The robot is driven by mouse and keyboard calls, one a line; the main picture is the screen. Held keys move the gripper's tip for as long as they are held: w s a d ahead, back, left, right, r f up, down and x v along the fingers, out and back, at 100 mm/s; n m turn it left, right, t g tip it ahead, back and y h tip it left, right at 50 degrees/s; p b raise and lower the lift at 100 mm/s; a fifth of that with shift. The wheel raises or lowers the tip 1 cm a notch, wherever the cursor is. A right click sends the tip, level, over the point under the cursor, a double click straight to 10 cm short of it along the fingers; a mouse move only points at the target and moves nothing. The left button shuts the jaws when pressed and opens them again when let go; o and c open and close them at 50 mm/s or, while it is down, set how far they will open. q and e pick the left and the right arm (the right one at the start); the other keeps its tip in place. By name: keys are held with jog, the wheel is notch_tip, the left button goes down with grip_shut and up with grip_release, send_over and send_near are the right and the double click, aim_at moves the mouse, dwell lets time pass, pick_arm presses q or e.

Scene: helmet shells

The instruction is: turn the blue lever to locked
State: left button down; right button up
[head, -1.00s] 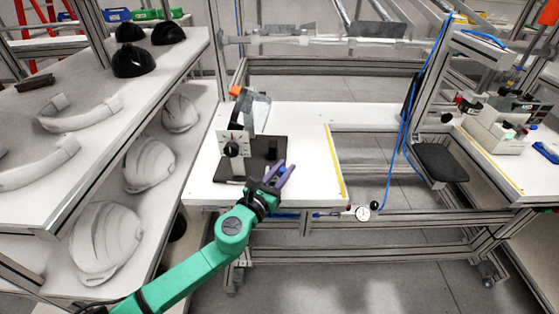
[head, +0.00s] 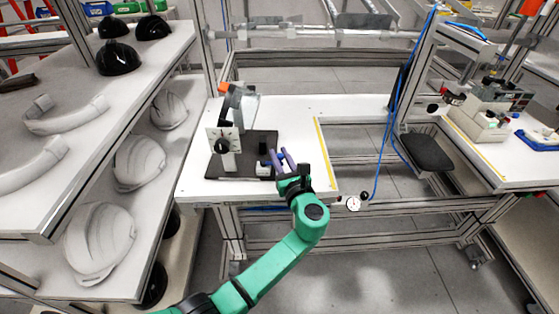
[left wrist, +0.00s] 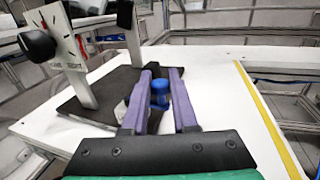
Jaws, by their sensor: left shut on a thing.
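The blue lever (left wrist: 160,90) shows as a blue knob between the purple fingers in the left wrist view. My left gripper (head: 281,156) comes in from the front, at the right edge of the fixture's dark base plate (head: 240,168). In the left wrist view, my left gripper (left wrist: 163,70) is shut on the blue lever, one finger on each side. The fingers hide part of the lever, and I cannot read whether it stands at locked. The fixture has a white dial panel (head: 228,139) with a black knob and a red pointer mark. My right gripper is not in view.
The fixture stands on a white worktable (head: 300,135) with a yellow strip (head: 326,155) along its right side. A rack with white helmet shells (head: 100,243) is on the left. A dial gauge (head: 353,203) hangs at the table's front. The tabletop behind the gripper is clear.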

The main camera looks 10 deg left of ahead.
pick_arm(q)
jog(key=shift+w+r+n+g+y, duration=0.1)
jog(key=shift+w+n+g+y, duration=0.05)
jog(key=shift+n+g+y, duration=0.2)
jog(key=c, duration=0.7)
grip_release()
